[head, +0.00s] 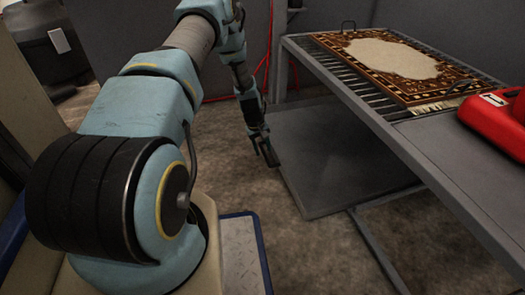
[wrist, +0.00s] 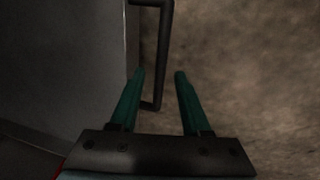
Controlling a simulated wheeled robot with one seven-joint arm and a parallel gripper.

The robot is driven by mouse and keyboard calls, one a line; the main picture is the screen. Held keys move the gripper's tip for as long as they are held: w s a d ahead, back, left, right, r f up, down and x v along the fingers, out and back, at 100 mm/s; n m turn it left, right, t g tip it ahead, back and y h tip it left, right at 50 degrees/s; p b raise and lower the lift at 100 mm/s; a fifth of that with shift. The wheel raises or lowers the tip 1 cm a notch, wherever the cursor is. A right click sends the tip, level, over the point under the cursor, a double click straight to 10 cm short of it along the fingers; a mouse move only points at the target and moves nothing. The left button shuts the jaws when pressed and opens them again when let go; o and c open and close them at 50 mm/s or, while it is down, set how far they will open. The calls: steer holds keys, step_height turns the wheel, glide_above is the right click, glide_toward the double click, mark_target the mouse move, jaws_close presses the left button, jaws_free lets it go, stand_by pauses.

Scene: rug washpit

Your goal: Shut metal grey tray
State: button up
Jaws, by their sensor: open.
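The metal grey tray (head: 335,170) is a flat grey sheet that juts out from under the table at its left side. Its flat surface fills the left of the wrist view (wrist: 60,65). A dark bar handle (wrist: 167,50) stands out from the tray's edge there. My gripper (head: 270,155) is at the tray's left edge in the head view. In the wrist view its two green fingers (wrist: 160,73) are open, and the handle's bar appears between them. I cannot tell if they touch it. The handle is not clear in the head view.
The slatted metal table (head: 390,135) stands above the tray. A patterned rug (head: 385,65) lies on it, with a red object (head: 490,115) at the right. Bare floor (head: 260,205) is open left of the tray. Red cables (head: 262,75) hang behind my arm.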

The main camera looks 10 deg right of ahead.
jaws_close()
stand_by(0.4)
stand_by(1.1)
